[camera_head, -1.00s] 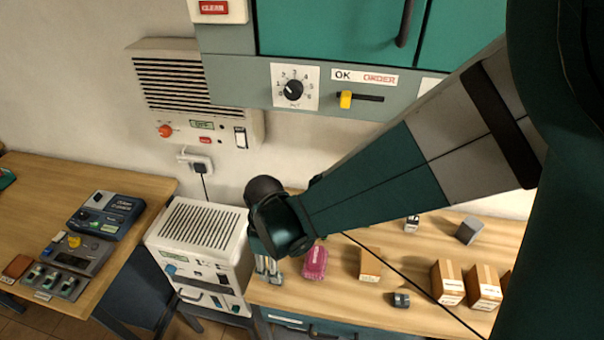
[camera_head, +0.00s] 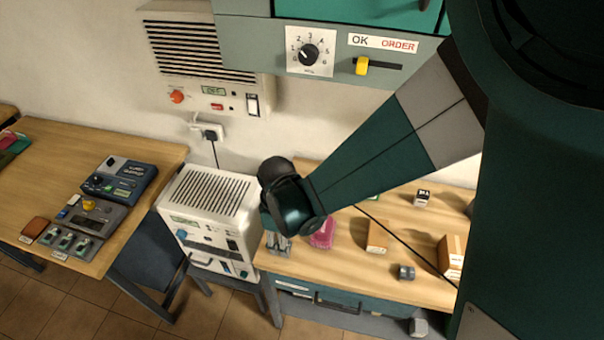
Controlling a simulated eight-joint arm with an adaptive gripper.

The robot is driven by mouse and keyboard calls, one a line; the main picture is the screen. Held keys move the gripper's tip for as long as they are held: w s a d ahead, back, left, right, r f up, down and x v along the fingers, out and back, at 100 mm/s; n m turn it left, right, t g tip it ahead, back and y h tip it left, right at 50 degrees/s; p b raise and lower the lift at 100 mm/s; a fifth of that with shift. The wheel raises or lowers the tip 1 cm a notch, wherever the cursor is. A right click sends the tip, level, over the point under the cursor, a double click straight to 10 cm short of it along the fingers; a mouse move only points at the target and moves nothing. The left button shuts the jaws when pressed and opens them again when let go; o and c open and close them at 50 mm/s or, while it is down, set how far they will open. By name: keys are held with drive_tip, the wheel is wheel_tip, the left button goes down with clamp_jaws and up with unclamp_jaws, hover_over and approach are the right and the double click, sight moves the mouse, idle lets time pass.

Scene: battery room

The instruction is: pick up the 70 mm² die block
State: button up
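The size markings are too small to read, so I cannot tell which piece is the 70 mm² die block. A small dark grey block (camera_head: 406,272) lies near the front of the right bench. A small black block with a white label (camera_head: 423,197) stands farther back. A grey block (camera_head: 470,208) at the right is mostly hidden by my arm. My arm's end hangs over the left end of the right bench, left of these blocks. Grey metallic parts (camera_head: 278,243) show just below it; I cannot tell whether they are my gripper's fingers.
The right bench (camera_head: 345,265) also holds a pink item (camera_head: 322,233) and brown cartons (camera_head: 377,237). A white vented unit (camera_head: 208,218) stands left of it.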

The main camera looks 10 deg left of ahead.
drive_tip(key=shift+f, duration=0.9)
drive_tip(key=c, duration=1.1)
